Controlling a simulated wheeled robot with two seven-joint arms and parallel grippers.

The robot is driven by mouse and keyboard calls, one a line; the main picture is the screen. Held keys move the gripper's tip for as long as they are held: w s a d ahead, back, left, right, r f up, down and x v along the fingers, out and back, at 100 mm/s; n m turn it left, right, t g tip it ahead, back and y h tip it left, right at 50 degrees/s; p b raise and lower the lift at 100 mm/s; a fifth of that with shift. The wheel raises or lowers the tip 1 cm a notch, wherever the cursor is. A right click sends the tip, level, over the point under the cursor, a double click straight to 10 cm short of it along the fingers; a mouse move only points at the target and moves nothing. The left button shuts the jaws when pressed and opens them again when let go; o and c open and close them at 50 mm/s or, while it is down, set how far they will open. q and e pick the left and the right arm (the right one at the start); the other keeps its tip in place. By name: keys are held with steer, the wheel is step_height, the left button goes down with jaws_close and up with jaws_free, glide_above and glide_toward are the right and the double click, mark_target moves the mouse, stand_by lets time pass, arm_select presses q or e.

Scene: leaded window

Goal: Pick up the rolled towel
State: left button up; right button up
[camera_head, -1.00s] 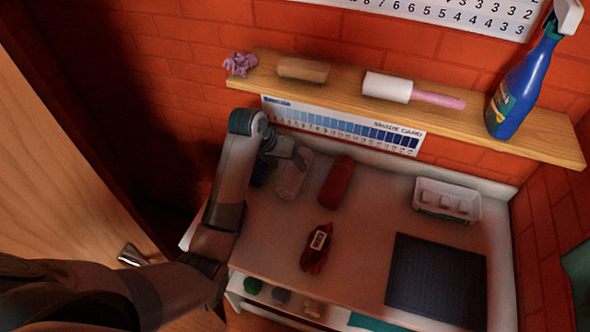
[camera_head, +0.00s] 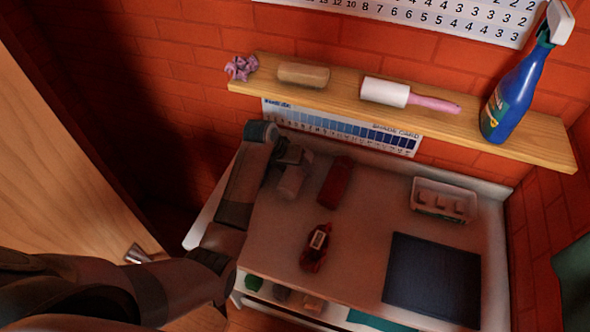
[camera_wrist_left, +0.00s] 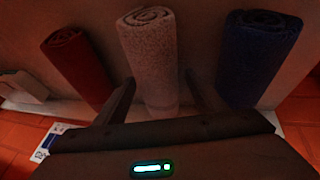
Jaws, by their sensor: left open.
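A pale pinkish rolled towel (camera_head: 291,183) lies at the back left of the white bench, partly covered by my left gripper (camera_head: 296,160). In the left wrist view the pale towel (camera_wrist_left: 150,60) runs between the two open fingers of my left gripper (camera_wrist_left: 160,84), one on each side. I cannot tell whether the fingers touch it or are still above it. A red rolled towel (camera_head: 335,184) lies to its right; it shows at the left in the wrist view (camera_wrist_left: 78,65). A blue rolled towel (camera_wrist_left: 257,60) is at the right there; my arm hides it in the head view.
A dark red packet with a label (camera_head: 317,247), a dark mat (camera_head: 434,280) and a white tray (camera_head: 444,199) are on the bench. A wooden shelf (camera_head: 330,92) with a lint roller (camera_head: 408,94) and blue spray bottle (camera_head: 517,92) hangs above.

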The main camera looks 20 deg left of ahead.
arm_select(q)
steer(key=shift+w+f, duration=0.1)
steer(key=shift+f, duration=0.1)
stand_by(0.3)
steer(key=c, duration=0.9)
steer(key=shift+r, duration=0.15)
